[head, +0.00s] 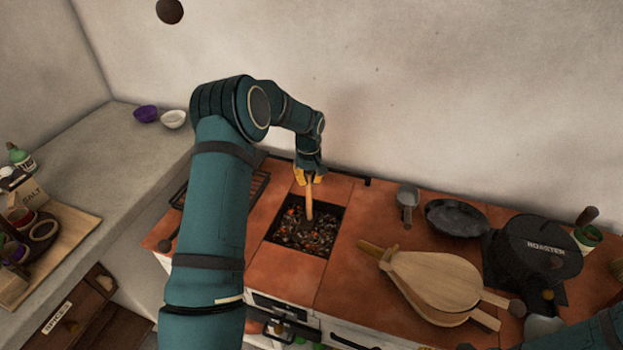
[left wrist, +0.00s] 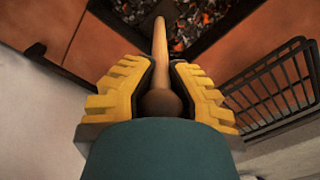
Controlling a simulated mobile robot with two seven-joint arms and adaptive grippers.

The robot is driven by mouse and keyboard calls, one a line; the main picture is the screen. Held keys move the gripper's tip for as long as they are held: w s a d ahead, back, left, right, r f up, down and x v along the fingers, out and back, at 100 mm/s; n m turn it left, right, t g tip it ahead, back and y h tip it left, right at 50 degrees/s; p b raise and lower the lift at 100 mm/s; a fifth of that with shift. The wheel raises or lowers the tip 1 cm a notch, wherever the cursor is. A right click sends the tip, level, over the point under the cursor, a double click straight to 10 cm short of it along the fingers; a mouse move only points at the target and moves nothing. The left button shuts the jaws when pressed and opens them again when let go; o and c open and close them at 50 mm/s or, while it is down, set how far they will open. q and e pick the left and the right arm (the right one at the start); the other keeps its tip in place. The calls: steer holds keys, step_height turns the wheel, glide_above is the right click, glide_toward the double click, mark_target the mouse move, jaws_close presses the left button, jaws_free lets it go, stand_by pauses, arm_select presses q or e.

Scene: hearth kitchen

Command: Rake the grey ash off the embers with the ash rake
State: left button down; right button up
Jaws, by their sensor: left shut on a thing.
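The ash rake (head: 309,198) has a pale wooden handle, which also shows in the left wrist view (left wrist: 160,55). My left gripper (head: 308,176) is shut on the handle; its yellow fingers (left wrist: 160,88) lie on both sides of it. The handle points down into the square ember pit (head: 323,255) in the tiled hearth top. The embers (head: 303,241) are a mix of orange, dark and grey bits. The grey ash (head: 318,238) is hard to tell apart from them. The rake's head is not clear to see. My right gripper is not in view.
Wooden bellows (head: 435,280) lie right of the pit. A black grate (head: 252,190) lies left, partly behind my left arm. The wall rises behind the hearth.

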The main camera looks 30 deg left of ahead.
arm_select(q)
steer(key=r+p, duration=0.1)
steer(key=r, duration=0.1)
steer(key=a+r+p, duration=0.1)
steer(key=r, duration=0.1)
steer(key=shift+s+r, duration=0.15)
steer(key=shift+a+r+p, duration=0.15)
steer(key=shift+r+p, duration=0.35)
steer(key=shift+r, duration=0.15)
steer(key=shift+r+p, duration=0.75)
steer(key=shift+r, duration=0.55)
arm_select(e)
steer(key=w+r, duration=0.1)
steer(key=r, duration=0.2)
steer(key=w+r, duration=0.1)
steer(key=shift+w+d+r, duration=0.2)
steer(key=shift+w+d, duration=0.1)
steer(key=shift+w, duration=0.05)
